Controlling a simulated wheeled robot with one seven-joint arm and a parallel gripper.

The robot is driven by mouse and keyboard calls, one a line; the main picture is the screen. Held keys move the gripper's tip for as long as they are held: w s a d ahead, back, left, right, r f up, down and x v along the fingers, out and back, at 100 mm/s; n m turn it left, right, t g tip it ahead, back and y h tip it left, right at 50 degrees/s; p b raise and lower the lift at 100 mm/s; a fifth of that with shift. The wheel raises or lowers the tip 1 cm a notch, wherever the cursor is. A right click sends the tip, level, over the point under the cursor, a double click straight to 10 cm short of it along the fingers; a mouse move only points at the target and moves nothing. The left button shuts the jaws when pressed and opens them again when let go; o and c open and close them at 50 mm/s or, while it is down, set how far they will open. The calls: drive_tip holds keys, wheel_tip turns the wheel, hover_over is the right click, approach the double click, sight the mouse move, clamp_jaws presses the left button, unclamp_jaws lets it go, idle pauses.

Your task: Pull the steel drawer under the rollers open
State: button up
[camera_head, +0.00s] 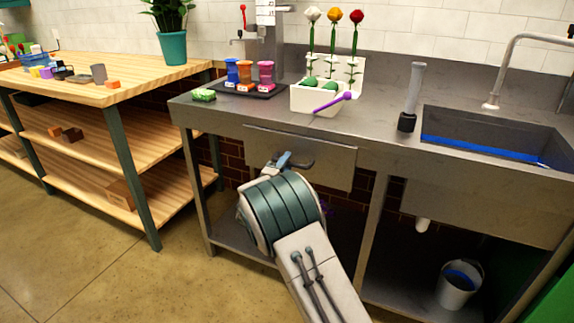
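The steel drawer (328,164) is set under the front edge of the steel counter (440,142). Its front panel looks flush with the counter, or nearly so. Three coloured items, blue, orange and pink (265,76), stand on a dark tray on the counter above it; these may be the rollers. My gripper (286,160) is in front of the drawer panel, near its middle. My own arm hides most of the gripper and part of the panel's lower edge. I cannot tell whether the fingers touch the drawer or its handle.
A white box (318,101) with a purple tool and flowers behind it stands on the counter. A sink (490,140) is at right. A white bucket (458,286) stands on the lower shelf. A wooden shelf table (135,82) is at left. The floor at lower left is clear.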

drive_tip(key=shift+w+d+r, duration=0.1)
drive_tip(key=shift+w+d, duration=0.05)
drive_tip(key=shift+w, duration=0.3)
drive_tip(key=shift+c, duration=0.3)
